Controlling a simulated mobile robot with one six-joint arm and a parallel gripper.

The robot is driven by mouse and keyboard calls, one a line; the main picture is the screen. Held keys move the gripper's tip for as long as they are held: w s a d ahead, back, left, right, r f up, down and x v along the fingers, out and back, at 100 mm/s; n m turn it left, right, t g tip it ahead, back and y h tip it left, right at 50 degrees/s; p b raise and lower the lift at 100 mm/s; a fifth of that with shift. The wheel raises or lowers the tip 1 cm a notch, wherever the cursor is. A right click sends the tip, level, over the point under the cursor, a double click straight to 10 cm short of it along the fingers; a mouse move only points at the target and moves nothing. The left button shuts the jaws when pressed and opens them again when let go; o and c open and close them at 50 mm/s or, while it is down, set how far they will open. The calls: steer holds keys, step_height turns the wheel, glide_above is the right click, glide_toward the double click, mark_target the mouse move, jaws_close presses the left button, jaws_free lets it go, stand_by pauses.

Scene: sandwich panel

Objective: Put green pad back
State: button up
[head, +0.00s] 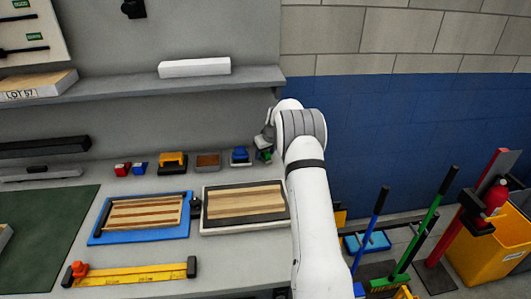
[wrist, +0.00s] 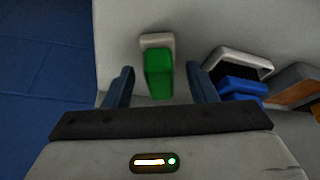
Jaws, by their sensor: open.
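The green pad (wrist: 159,78) is a small bright green block with a pale grey piece (wrist: 157,41) at its far end; I cannot tell whether that piece is a holder or part of it. In the head view the green pad (head: 266,155) shows only in part at the right end of the bench's back row, mostly hidden by my gripper (head: 262,146). In the wrist view my gripper (wrist: 160,84) is open, with one dark blue finger on each side of the pad and visible gaps between.
A blue block with black bristles in a pale tray (wrist: 240,68) lies close to the right finger; it shows in the head view as a blue item (head: 240,155). A brown block (head: 208,160) is farther left. A shelf (head: 150,84) runs above. Framed striped panels lie in front.

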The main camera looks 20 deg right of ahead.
steer(key=shift+r, duration=0.1)
steer(key=shift+r, duration=0.25)
steer(key=a+b+v, duration=0.1)
steer(key=b+v, duration=0.1)
steer(key=v, duration=0.9)
steer(key=s+a+r, duration=0.5)
steer(key=s, duration=0.4)
steer(key=s+a+r, duration=0.5)
steer(key=s+r, duration=0.1)
steer(key=s, duration=0.4)
steer(key=s+a+f+m+g, duration=0.1)
steer(key=s+a+f, duration=0.1)
steer(key=s, duration=1.1)
steer(key=s+a+f+m, duration=0.1)
steer(key=s+a, duration=0.2)
steer(key=s, duration=1.1)
steer(key=shift+a+f+g+h, duration=0.4)
